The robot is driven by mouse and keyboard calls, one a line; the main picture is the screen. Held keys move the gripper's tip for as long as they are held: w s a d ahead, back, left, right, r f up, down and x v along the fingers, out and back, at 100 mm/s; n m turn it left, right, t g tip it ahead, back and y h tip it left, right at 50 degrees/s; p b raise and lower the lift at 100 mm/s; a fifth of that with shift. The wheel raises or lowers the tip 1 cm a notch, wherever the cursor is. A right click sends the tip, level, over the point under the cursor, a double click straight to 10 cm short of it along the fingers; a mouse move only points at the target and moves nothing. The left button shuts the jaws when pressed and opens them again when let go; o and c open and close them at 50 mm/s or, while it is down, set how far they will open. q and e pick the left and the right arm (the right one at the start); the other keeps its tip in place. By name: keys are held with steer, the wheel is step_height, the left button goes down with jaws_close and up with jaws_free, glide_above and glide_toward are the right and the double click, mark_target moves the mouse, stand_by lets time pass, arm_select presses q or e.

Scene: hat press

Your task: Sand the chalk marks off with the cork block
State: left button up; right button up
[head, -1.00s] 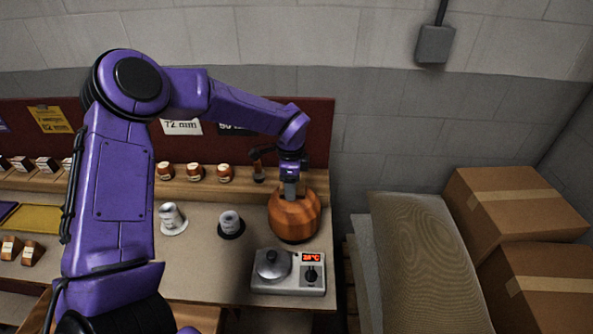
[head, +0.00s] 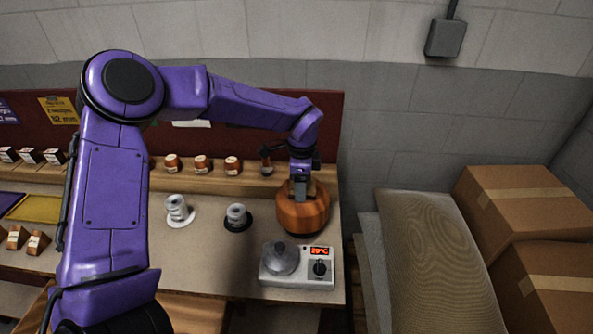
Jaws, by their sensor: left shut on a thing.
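My left gripper (head: 301,188) points down at the top of the round orange-brown wooden hat block (head: 303,218), which stands at the right end of the bench. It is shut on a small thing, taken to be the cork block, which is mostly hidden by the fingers. The fingertips overlap the upper front of the hat block; whether the held thing touches it is too small to tell. I cannot make out chalk marks on the hat block. My right gripper is not in view.
A grey heater unit with a display (head: 300,268) stands just in front of the hat block. Two spools, white-based (head: 178,211) and black-based (head: 237,218), stand to its left. Small brown blocks (head: 202,165) line the back shelf. Cardboard boxes (head: 520,205) and a sack (head: 430,265) are at right.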

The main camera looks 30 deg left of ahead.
arm_select(q)
steer(key=shift+s+d+f+b, duration=0.1)
steer(key=shift+s+d+b, duration=0.25)
steer(key=shift+s, duration=0.5)
step_height(320, 180, up, 3)
steer(key=shift+r+p, duration=0.15)
steer(key=shift+p, duration=0.6)
steer(key=shift+w+r+p, duration=0.1)
steer(key=shift+r+p, duration=0.5)
steer(key=shift+r, duration=0.3)
step_height(320, 180, up, 2)
steer(key=shift+r+p, duration=0.2)
steer(key=shift+p, duration=0.4)
steer(key=shift+r, duration=0.5)
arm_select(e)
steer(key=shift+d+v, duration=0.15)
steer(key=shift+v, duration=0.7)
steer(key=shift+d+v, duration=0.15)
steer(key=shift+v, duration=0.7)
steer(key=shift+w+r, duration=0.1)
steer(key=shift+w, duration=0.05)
